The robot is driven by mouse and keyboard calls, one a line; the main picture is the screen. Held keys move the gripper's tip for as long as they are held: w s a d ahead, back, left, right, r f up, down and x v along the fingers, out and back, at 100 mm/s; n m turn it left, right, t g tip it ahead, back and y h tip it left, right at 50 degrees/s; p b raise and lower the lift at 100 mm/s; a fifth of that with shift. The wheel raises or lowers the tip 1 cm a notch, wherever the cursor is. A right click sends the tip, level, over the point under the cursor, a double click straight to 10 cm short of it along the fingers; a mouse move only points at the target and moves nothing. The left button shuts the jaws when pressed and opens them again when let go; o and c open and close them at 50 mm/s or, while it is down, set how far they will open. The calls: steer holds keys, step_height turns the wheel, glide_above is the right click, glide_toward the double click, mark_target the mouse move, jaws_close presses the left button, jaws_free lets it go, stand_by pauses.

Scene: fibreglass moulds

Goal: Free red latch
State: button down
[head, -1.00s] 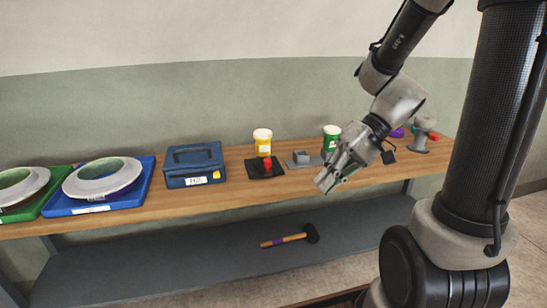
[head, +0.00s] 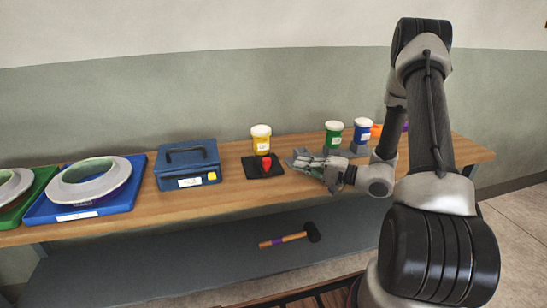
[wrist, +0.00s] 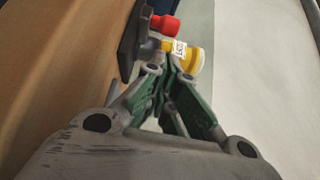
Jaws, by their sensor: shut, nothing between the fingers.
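The red latch (head: 264,162) stands on a black plate (head: 250,168) on the workbench, in front of a yellow jar with a white lid (head: 261,141). In the wrist view, the red latch (wrist: 163,25) shows at the top, beyond my fingertips. The yellow jar (wrist: 187,62) appears just beyond the fingers there. My gripper (head: 298,157) is shut and empty, low over the bench to the right of the black plate. Its fingers point left, towards the latch. It looks apart from the latch. The gripper hides most of a grey block behind it.
A blue toolbox (head: 188,165) and moulds in a blue tray (head: 128,204) and a green tray (head: 45,196) stand to the left. Green (head: 333,136) and blue (head: 362,133) jars stand behind my arm. A hammer (head: 290,239) lies on the lower shelf.

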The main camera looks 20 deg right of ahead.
mark_target(265, 164)
steer(key=shift+a, duration=0.1)
steer(key=x, duration=1)
stand_by(0.3)
steer(key=shift+s, duration=1.35)
